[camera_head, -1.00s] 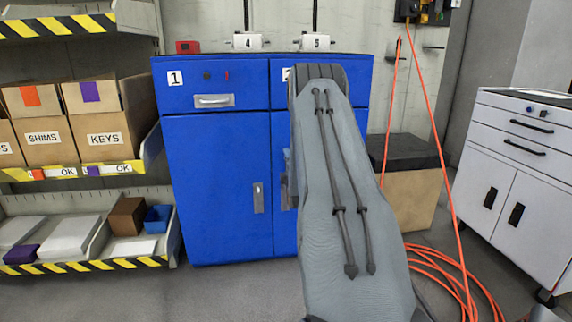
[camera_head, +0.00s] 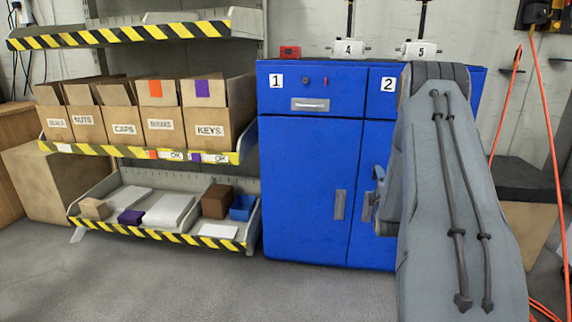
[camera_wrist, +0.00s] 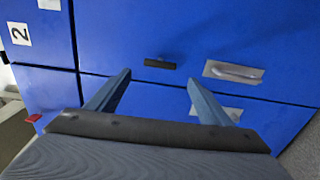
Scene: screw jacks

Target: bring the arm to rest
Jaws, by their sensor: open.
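My gripper (camera_wrist: 159,77) shows in the wrist view with its two blue-grey fingers spread apart and nothing between them. Its fingers point at the front of the blue cabinet (camera_wrist: 140,30); I cannot tell how near they are. In the head view my arm (camera_head: 450,200) stands raised in front of the right part of the blue cabinet (camera_head: 305,190). It hides much of the right door and drawer, and most of the gripper is hidden behind it.
A rack (camera_head: 130,36) with labelled cardboard boxes and a lower tray of small parts stands left of the cabinet. An orange cable (camera_head: 553,120) hangs at the right. A dark-topped box (camera_head: 525,180) stands behind my arm. The floor (camera_head: 200,285) at front left is clear.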

